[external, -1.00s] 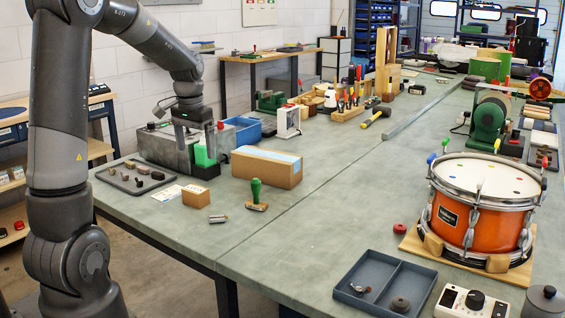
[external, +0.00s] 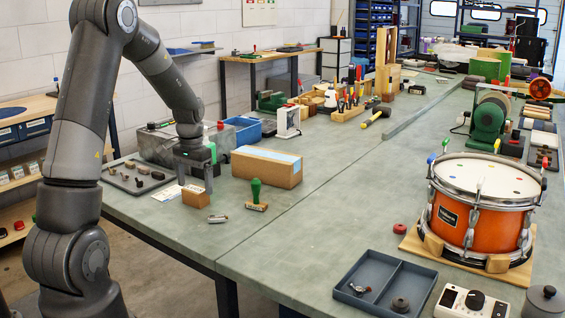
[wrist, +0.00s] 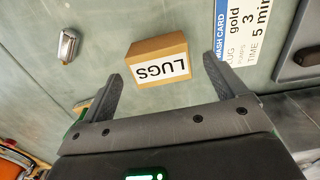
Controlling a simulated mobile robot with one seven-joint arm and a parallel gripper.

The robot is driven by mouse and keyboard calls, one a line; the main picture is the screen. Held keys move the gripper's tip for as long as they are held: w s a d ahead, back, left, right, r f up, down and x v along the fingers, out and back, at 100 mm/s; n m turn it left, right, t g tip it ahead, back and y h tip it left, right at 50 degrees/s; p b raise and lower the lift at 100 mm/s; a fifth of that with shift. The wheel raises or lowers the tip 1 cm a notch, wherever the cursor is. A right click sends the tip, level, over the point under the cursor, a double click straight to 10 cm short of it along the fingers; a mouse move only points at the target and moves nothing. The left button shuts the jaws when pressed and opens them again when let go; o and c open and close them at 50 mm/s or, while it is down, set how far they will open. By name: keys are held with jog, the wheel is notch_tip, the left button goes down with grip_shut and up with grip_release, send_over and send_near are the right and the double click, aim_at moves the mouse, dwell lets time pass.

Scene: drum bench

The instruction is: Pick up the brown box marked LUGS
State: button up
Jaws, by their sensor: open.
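The small brown box marked LUGS (wrist: 157,61) lies on the bench, its white label upside down in the wrist view. In the external view the brown box (external: 195,197) sits near the bench's left front edge. My gripper (wrist: 160,82) is open, its two fingers spread to either side of the box's near part in the picture, with nothing held. In the external view my gripper (external: 194,180) is just above and behind the box. Whether the fingers touch the box I cannot tell.
A wash card (wrist: 243,45) lies beside the box, with a dark tray (external: 137,180) of small parts beyond it. A small metal part (external: 217,219), a green-handled stamp (external: 256,195) and a larger cardboard box (external: 267,167) stand to the right. Bare bench lies in front.

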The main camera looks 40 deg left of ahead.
jog(key=shift+f, duration=1.35)
jog(key=shift+c, duration=0.4)
jog(key=c, duration=1)
jog(key=shift+r, duration=0.1)
